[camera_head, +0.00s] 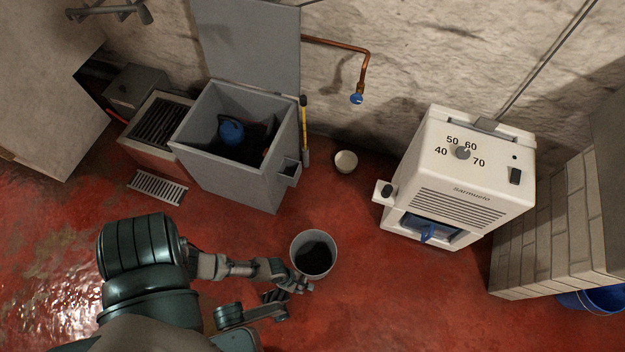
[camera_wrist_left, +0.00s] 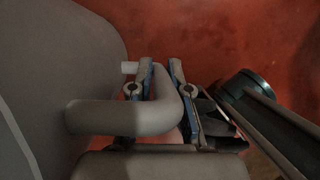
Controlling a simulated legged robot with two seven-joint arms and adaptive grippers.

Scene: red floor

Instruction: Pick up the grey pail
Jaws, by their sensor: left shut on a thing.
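The grey pail (camera_head: 332,262) is near the middle of the head view, with a pale rim and a dark inside. Its opening faces up. My left gripper (camera_head: 298,284) is at the pail's lower left side. In the left wrist view the pail's smooth grey wall (camera_wrist_left: 55,60) fills the left side, and its thick bent handle (camera_wrist_left: 110,118) runs between the fingers of my left gripper (camera_wrist_left: 160,75). The fingers are shut on the handle. I cannot tell whether the pail's base touches the floor. My right gripper is not in view.
A grey open bin (camera_head: 232,184) with a blue object inside stands behind. A small white pot (camera_head: 345,162) is by the wall. A white heater (camera_head: 465,170) stands right, near a brick structure (camera_head: 545,225) and blue tub (camera_head: 592,300). Red floor (camera_head: 400,300) is clear right of the pail.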

